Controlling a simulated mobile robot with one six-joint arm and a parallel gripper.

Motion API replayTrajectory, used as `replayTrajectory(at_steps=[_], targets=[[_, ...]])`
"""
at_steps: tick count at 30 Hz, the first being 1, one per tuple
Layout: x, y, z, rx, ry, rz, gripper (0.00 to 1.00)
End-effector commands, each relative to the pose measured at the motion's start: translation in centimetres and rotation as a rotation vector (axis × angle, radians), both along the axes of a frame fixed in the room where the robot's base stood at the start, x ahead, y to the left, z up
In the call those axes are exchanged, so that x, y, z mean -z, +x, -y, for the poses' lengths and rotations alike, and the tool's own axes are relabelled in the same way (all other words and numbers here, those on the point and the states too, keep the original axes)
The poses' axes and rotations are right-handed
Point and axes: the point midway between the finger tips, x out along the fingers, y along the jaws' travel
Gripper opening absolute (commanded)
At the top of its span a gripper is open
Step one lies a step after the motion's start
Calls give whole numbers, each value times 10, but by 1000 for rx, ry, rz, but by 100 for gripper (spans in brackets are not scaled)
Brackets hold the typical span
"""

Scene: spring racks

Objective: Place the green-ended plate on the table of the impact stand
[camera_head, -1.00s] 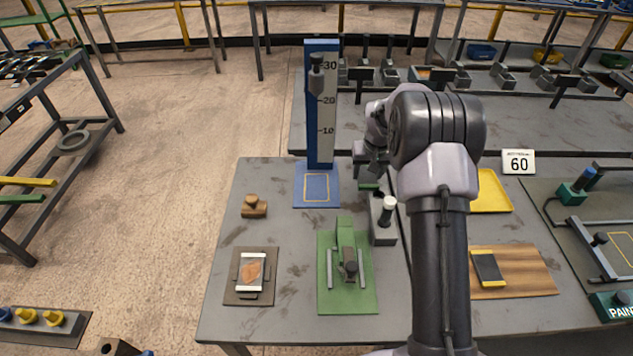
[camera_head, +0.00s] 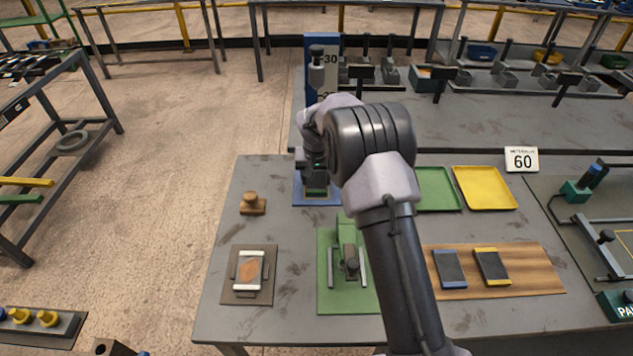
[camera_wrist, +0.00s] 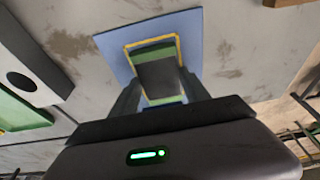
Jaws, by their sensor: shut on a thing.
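The green-ended plate (camera_wrist: 160,74), dark with green ends, is between the two fingers of my gripper (camera_wrist: 160,92), which is shut on it. In the wrist view it lies over the yellow outline on the blue table of the impact stand (camera_wrist: 193,38). In the head view my gripper (camera_head: 315,178) is over the blue table (camera_head: 298,192), in front of the upright scale (camera_head: 322,85). My arm hides part of the stand. I cannot tell whether the plate touches the table or is slightly above it.
A green tray (camera_head: 437,190) and a yellow tray (camera_head: 485,188) are on the right. A wooden board (camera_head: 535,268) holds a blue-ended and a yellow-ended plate. A wooden stamp-like block (camera_head: 252,204) and a green fixture (camera_head: 326,300) stand nearby.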

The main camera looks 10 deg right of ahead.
Motion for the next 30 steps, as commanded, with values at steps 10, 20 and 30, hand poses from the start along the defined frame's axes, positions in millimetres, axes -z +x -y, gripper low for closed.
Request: replayTrajectory(at_steps=[10, 20, 30], targets=[[4, 1, 0, 0, 0, 4, 0], [4, 0, 0, 0, 0, 2, 76], [-47, -11, -2, 0, 0, 4, 76]])
